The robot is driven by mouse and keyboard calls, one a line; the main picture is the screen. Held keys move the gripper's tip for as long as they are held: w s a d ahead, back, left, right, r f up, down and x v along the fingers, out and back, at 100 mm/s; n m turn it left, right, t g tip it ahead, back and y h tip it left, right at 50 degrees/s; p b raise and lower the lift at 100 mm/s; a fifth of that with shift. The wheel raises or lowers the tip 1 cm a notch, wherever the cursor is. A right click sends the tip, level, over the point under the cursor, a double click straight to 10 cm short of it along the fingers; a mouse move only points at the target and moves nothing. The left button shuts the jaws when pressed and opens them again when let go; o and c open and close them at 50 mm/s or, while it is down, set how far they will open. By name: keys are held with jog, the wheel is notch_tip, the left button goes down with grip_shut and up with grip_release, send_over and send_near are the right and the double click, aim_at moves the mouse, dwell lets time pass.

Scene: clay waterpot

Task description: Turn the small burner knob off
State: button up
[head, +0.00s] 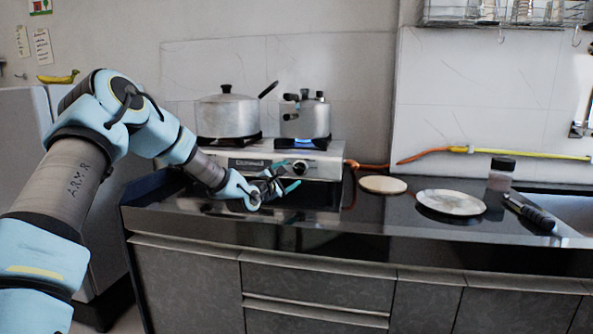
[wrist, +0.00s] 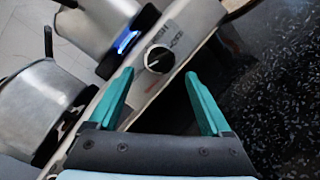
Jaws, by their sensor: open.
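The small burner knob (head: 302,168) is a round dark dial with a pale mark, on the right of the stove's metal front panel. Blue flame (head: 312,138) shows under the small pot (head: 306,118) above it; the flame also shows in the wrist view (wrist: 126,42). My gripper (head: 285,176), with teal fingers, is open and empty, low in front of the stove. In the wrist view, the knob (wrist: 159,58) lies just beyond the open fingertips (wrist: 158,75), between them sideways. The fingers appear apart from it; the exact gap is hard to tell.
A larger lidded pot (head: 228,114) stands on the left burner. An orange hose (head: 368,166) leaves the stove's right side. A wooden disc (head: 383,184), a plate (head: 451,203), a jar (head: 501,174) and a dark-handled tool (head: 530,212) lie farther right. The counter before the stove is mostly clear.

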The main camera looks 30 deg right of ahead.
aim_at(297, 169)
jog(key=shift+p+x, duration=0.3)
jog(key=shift+x, duration=2.35)
jog(key=shift+c, duration=0.2)
grip_shut()
